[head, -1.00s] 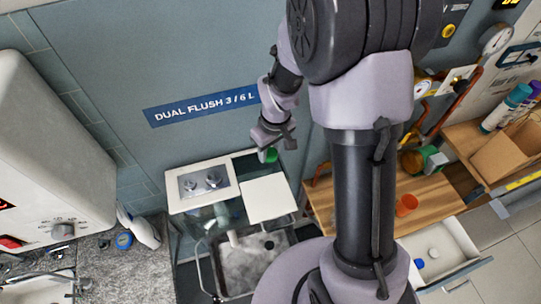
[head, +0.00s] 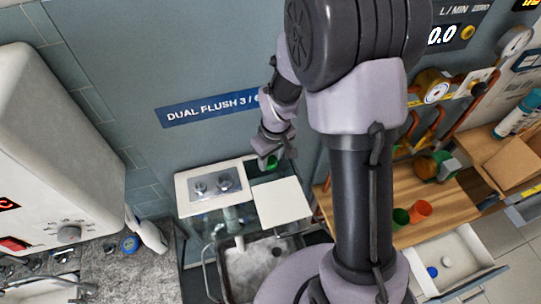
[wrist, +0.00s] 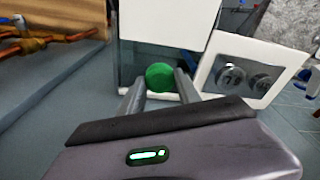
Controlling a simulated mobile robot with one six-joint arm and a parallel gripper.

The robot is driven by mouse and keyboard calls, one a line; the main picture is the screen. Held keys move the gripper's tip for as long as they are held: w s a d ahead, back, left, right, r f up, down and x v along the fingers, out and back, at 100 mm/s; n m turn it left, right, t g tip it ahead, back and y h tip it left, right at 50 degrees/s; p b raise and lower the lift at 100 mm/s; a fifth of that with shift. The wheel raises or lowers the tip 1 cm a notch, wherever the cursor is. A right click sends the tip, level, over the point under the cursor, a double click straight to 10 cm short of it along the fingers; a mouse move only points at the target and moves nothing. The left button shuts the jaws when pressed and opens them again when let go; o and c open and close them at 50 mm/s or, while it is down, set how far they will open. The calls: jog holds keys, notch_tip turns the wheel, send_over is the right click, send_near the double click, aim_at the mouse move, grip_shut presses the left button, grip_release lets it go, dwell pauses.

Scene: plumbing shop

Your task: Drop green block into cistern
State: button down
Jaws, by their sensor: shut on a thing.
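The green block (head: 271,163) is held at the tip of my gripper (head: 270,158). In the wrist view the green block (wrist: 160,77) looks round and sits between the two fingers (wrist: 160,90), which are shut on it. The cistern (head: 182,190) stands against the wall, with a flush-button plate (head: 214,185) on its white top. A white lid panel (head: 282,204) lies beside that plate. The block is at the dark gap behind the lid panel. I cannot tell whether its lower part is inside or just above the opening.
A white heater (head: 60,140) stands at left.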

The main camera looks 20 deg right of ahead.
jog(key=c, duration=0.8)
grip_release()
jog(key=shift+o, duration=0.2)
notch_tip(320, 180, up, 17)
jog(key=s+p, duration=0.1)
jog(key=s, duration=0.1)
jog(key=shift+d+r, duration=0.2)
jog(key=shift+d, duration=0.2)
